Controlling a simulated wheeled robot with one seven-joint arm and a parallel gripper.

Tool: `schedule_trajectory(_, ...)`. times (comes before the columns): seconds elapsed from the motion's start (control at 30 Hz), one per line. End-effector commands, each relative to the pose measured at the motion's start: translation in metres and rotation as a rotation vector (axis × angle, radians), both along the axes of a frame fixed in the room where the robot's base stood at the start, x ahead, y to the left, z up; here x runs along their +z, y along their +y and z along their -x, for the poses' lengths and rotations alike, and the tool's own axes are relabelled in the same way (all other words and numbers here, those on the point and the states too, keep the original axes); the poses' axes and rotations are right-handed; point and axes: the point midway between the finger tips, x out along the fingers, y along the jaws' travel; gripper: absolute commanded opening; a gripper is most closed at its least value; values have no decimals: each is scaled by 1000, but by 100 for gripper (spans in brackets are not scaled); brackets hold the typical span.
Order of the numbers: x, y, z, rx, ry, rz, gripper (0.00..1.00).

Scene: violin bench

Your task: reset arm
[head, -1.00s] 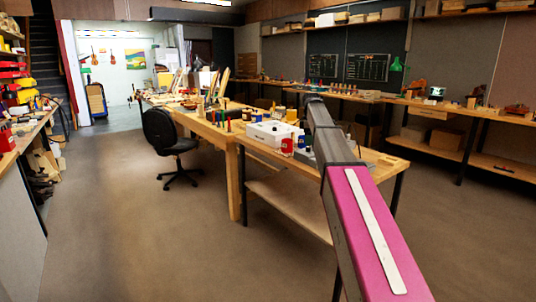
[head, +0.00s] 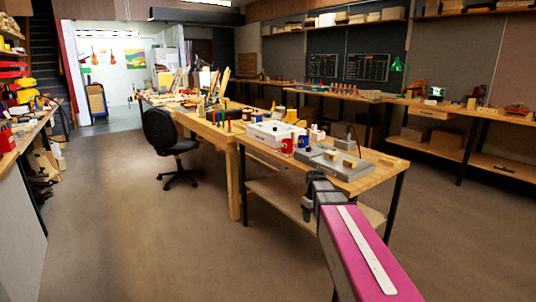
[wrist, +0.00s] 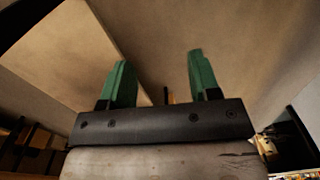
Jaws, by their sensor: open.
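My arm, with a magenta link, reaches up from the bottom right of the head view. Its end, my gripper (head: 307,212), shows small and dark green in front of the workbench's near side, below the level of the bench top. In the wrist view my gripper (wrist: 160,66) has two green fingers standing wide apart. Nothing is held between them. Plain beige-brown surfaces fill the view beyond the fingers.
The wooden workbench (head: 376,178) bears a grey device (head: 335,163), a white box (head: 270,133) and a red can (head: 287,146). A black office chair (head: 170,145) stands to the left. Open floor (head: 130,220) lies left of the bench.

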Motion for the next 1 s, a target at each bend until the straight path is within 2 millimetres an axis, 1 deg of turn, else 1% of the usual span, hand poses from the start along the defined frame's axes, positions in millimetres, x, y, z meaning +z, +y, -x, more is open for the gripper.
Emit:
schedule_trajectory(0.03, -17, 0, 30, -59, 4, 0, 56)
schedule_trajectory(0.07, -25, 0, 40, -96, 4, 0, 56)
schedule_trajectory(0.1, -37, 0, 55, -146, 4, 0, 56)
schedule_trajectory(0.17, -52, 0, 78, -220, 4, 0, 56)
schedule_trajectory(0.2, -61, 0, 92, -269, 2, -1, 56)
schedule_trajectory(0.3, -81, 0, 125, -379, 2, -1, 56)
schedule_trajectory(0.4, -94, 0, 149, -465, 1, -1, 56)
schedule_trajectory(0.5, -102, 0, 163, -522, -1, -2, 56)
schedule_trajectory(0.6, -105, 0, 169, -551, -3, -3, 56)
schedule_trajectory(1.0, -106, 0, 169, -557, -3, -3, 56)
